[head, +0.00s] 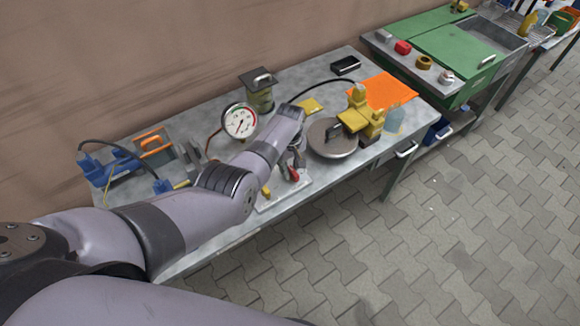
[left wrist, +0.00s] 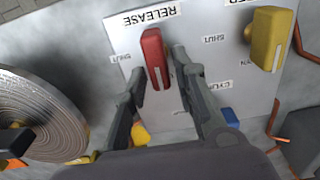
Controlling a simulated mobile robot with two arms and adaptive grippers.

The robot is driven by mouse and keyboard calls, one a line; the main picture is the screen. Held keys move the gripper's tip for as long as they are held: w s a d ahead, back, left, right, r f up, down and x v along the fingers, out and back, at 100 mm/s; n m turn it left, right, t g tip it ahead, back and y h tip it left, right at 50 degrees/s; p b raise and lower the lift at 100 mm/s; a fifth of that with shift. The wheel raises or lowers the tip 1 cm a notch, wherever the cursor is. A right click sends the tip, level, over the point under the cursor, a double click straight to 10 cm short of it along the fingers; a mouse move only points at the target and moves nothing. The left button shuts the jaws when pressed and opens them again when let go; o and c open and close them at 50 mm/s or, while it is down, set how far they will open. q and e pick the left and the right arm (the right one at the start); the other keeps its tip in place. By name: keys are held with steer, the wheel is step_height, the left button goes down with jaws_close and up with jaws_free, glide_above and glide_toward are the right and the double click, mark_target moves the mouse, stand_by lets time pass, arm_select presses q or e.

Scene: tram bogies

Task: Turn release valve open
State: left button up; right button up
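The red release valve handle (left wrist: 154,57) stands on a white panel (left wrist: 215,45) marked RELEASE, upside down in the left wrist view. Its white line points toward the bottom of that view, slightly right. A SHUT label is at its left. My left gripper (left wrist: 158,63) is open, with one finger on each side of the handle and gaps visible. I cannot tell how deep the fingers reach. A yellow handle (left wrist: 270,38) is on the same panel. In the head view the red handle (head: 294,175) is by my left gripper (head: 288,163), partly hidden. My right gripper is out of view.
On the bench, a round metal disc (head: 335,148) with yellow blocks (head: 363,120) lies right of the panel. A dial gauge (head: 240,121) and a canister (head: 260,93) stand behind my arm. Blue clamps (head: 108,167) are at the left. The floor in front is clear.

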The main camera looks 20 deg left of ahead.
mark_target(290, 167)
arm_select(q)
steer(key=shift+o, duration=0.6)
step_height(290, 167, up, 12)
stand_by(0.4)
stand_by(0.3)
